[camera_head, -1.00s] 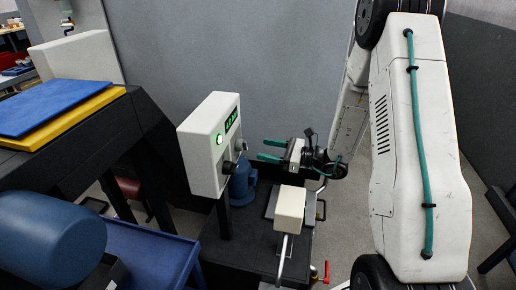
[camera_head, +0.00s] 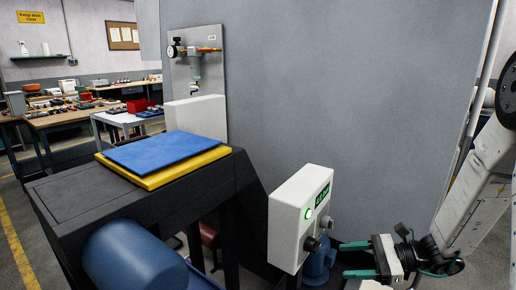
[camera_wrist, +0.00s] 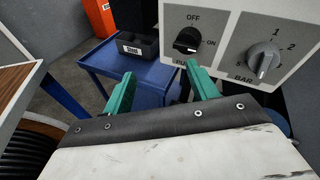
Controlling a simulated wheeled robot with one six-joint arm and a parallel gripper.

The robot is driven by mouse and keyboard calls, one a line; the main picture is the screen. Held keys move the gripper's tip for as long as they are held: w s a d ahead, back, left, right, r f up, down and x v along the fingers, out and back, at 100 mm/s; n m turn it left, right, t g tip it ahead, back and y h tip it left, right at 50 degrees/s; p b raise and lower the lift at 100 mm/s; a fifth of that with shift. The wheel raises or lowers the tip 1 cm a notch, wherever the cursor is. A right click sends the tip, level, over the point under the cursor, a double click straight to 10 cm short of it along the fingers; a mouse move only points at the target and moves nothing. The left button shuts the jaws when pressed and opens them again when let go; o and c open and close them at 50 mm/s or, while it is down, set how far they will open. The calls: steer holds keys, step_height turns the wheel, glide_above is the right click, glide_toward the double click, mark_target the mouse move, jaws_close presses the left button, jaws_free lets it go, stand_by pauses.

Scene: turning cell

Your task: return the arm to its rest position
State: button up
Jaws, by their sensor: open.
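My gripper (camera_head: 358,260) is at the lower right of the head view, at the end of my arm. Its two green fingers point left and are apart, with nothing between them. The fingers also show in the wrist view (camera_wrist: 158,88), spread and empty. The white control box (camera_head: 299,218) with a lit green button and a green display stands just left of the fingertips. In the wrist view the control panel (camera_wrist: 236,42) is close beyond the fingers, with an OFF/ON knob and a BAR knob. I cannot tell whether a finger touches it.
A blue cart (camera_wrist: 128,68) holding a dark labelled bin (camera_wrist: 136,45) stands beyond the fingers. A black bench carries a blue mat (camera_head: 168,150) on a yellow one (camera_head: 214,157). A grey partition (camera_head: 330,90) stands behind. Workbenches are far left.

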steer(key=s+d+r+n+g+h, duration=0.1)
steer(key=s+r+n+h, duration=0.6)
steer(key=s, duration=0.4)
steer(key=s+d+r+n+h, duration=0.1)
steer(key=s+r+n+h, duration=0.7)
steer(key=s+r+n, duration=0.2)
steer(key=shift+s+r+n+g, duration=0.25)
steer(key=shift+s+n+g, duration=0.2)
steer(key=shift+s, duration=0.45)
